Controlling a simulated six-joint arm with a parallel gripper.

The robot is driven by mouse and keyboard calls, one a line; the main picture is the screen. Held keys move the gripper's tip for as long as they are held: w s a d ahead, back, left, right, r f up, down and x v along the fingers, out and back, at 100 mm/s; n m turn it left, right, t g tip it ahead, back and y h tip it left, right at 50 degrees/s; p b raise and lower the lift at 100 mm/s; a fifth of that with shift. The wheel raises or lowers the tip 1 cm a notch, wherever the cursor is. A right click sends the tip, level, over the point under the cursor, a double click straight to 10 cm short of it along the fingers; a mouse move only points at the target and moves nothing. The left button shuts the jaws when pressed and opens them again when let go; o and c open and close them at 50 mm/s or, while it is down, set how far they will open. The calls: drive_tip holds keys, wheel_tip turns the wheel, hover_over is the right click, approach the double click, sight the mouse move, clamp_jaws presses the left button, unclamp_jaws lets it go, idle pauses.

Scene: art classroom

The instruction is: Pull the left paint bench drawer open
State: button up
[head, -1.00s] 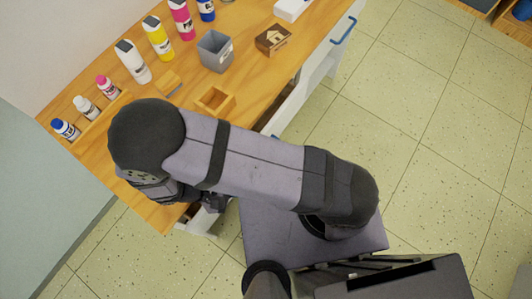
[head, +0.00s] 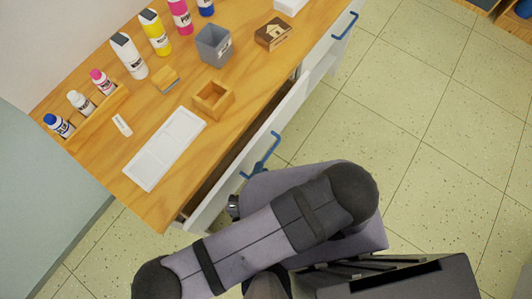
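The left paint bench drawer (head: 222,198) has a white front and a blue handle (head: 262,156). It stands partly open, with a dark gap between its front and the wooden bench top (head: 145,205). Only a small dark piece of my gripper (head: 233,206) shows beside my arm, near the drawer front and apart from the blue handle. The rest is hidden behind my arm, so I cannot tell its finger opening.
A white palette (head: 165,148), an open wooden box (head: 213,99), a grey cup (head: 214,45) and several paint bottles (head: 128,55) stand on the bench. Another blue handle (head: 346,25) is farther right.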

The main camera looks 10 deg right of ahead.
sight(266, 157)
drive_tip(key=shift+p+x, duration=0.75)
drive_tip(key=shift+x, duration=2.45)
drive_tip(key=shift+d, duration=0.1)
drive_tip(key=shift+s, duration=0.1)
clamp_jaws()
